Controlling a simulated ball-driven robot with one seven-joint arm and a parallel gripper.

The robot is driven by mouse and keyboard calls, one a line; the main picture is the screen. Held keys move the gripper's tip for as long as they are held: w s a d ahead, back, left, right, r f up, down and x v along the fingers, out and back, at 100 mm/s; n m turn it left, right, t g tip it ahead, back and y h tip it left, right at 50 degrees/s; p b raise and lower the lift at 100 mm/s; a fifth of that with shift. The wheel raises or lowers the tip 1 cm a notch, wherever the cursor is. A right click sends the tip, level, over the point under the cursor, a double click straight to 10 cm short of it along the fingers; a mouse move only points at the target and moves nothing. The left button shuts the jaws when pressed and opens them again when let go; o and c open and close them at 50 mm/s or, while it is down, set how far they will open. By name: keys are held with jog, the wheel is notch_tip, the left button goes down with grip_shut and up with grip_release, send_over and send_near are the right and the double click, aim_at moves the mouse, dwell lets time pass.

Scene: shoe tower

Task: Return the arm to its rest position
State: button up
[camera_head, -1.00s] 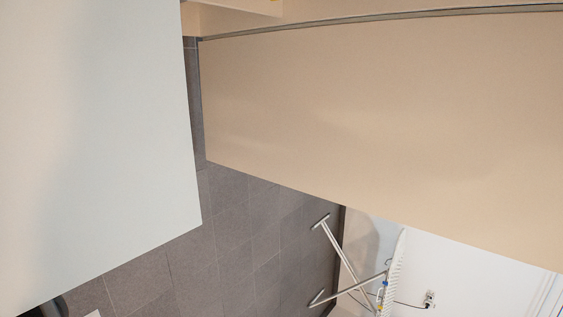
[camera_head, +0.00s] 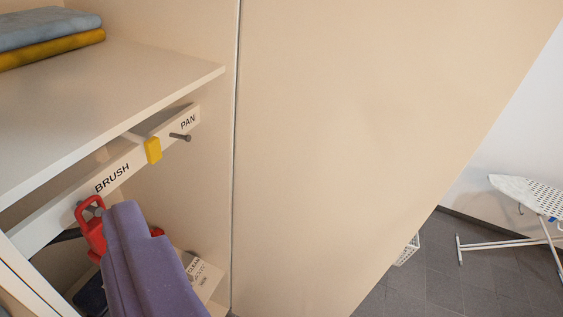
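My gripper does not show in this view, so whether it is open, shut or holding something cannot be seen. The task names no object other than the arm. The camera on my arm looks into an open beige cupboard on the left and along its tall side panel (camera_head: 340,130).
A shelf (camera_head: 110,110) bears folded blue and mustard cloths (camera_head: 50,35). A rail labelled BRUSH and PAN (camera_head: 112,178) has a yellow block (camera_head: 153,150). A red loop (camera_head: 90,225) and a purple item (camera_head: 145,255) show below. An ironing board (camera_head: 525,195) stands at right.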

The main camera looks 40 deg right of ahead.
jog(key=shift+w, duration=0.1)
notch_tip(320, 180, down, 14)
jog(key=b, duration=1.4)
